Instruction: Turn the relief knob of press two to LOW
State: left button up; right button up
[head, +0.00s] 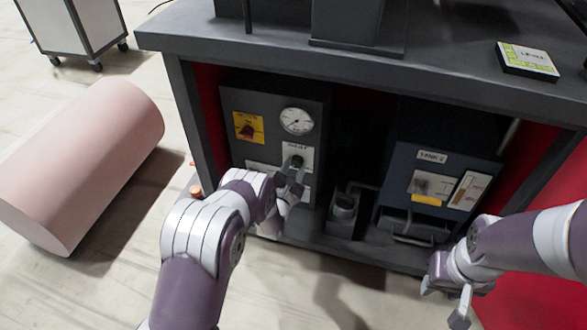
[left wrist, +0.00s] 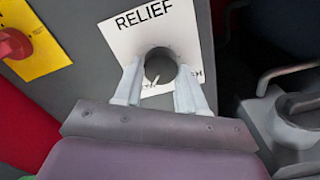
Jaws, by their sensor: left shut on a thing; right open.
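The relief knob (head: 297,160) is a dark round knob on a white plate marked RELIEF, on the grey panel under the bench. In the left wrist view the knob (left wrist: 160,65) sits between the pale fingers of my left gripper (left wrist: 159,88), which is shut on it. The lettering below the knob is mostly hidden by the fingers, so its setting cannot be read. In the head view my left gripper (head: 294,174) reaches up to the plate. My right gripper (head: 446,302) is open and empty at the lower right, apart from the panel.
A pressure gauge (head: 297,121) is above the knob. A red switch on a yellow plate (head: 248,127) is to its left. A blue box (head: 442,135) and a grey fitting (head: 343,208) stand to the right. A pink cylinder (head: 85,160) lies on the floor at left.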

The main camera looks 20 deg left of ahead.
pick_arm(q)
jog(key=o, duration=1.1)
jog(key=shift+c, duration=0.2)
jog(key=shift+s, duration=0.15)
jog(key=s+p, duration=0.6)
jog(key=s, duration=0.6)
jog(key=shift+s+a, duration=0.2)
jog(key=shift+s, duration=0.05)
